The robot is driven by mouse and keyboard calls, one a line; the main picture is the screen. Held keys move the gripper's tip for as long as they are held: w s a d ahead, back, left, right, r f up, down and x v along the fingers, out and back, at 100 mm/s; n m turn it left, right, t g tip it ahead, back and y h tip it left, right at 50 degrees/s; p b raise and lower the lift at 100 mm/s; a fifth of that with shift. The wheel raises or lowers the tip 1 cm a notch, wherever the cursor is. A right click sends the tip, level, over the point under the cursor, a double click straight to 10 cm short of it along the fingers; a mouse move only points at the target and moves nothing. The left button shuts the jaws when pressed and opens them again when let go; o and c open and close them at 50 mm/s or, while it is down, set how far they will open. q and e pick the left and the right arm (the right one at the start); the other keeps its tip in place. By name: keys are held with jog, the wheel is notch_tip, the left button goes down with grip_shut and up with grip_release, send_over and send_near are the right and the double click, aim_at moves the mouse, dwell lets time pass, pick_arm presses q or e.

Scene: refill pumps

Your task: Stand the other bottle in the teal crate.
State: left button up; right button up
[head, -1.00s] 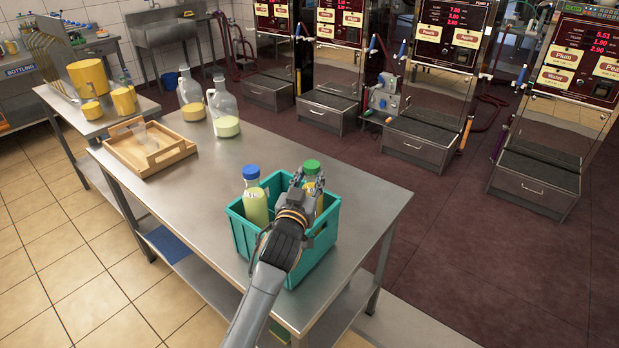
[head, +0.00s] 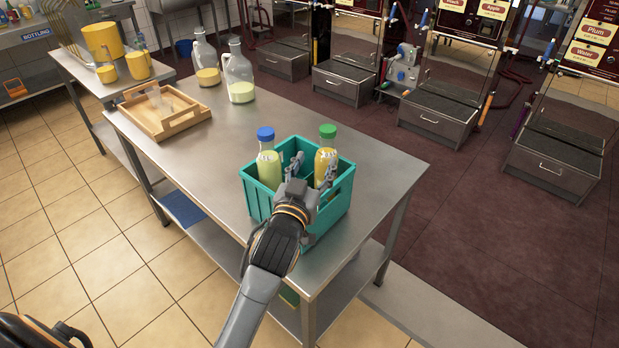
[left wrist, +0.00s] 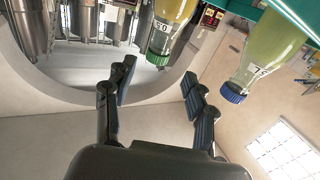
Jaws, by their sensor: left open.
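The teal crate (head: 300,214) stands near the front end of the steel table. Two bottles stand upright in it side by side: a blue-capped bottle (head: 268,166) with pale yellow-green liquid on the left, and a green-capped bottle (head: 326,160) with deeper yellow liquid on the right. My left gripper (head: 314,170) is open at the crate's near side, its fingers spread in front of and beside the green-capped bottle. In the left wrist view, the green-capped bottle (left wrist: 167,33) and blue-capped bottle (left wrist: 256,62) lie beyond the empty fingers (left wrist: 159,76).
A wooden tray (head: 148,128) with a clear item sits at the table's (head: 208,160) far left. Two glass jugs (head: 239,76) stand behind it. Yellow containers (head: 138,64) stand on a side table. The table's middle is clear. Dispensing machines line the back.

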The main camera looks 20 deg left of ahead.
pick_arm(q)
jog(key=shift+s+d, duration=0.15)
jog(key=shift+s, duration=1.6)
